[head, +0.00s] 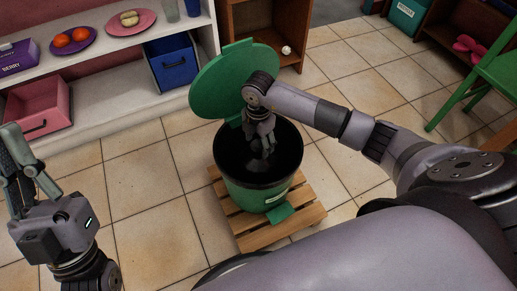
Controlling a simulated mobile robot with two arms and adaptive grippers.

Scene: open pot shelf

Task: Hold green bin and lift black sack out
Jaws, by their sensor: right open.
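The green bin (243,193) stands on a wooden pallet (301,212) in the middle of the head view. Its round green lid (217,83) is raised at the back. The black sack (232,168) lines the inside, with its dark edge around the rim. My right gripper (264,150) points down over the bin's mouth, fingers apart, close to the sack. Whether it touches the sack cannot be told. My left gripper (34,163) is at the left edge, away from the bin, with its fingers apart and nothing between them.
A white shelf at the back left (108,93) holds a pink bin (38,107), a blue bin (171,62) and plates of fruit. A brown cabinet (268,20) stands behind the lid. A green chair (492,75) is at the right. Tiled floor is clear left of the pallet.

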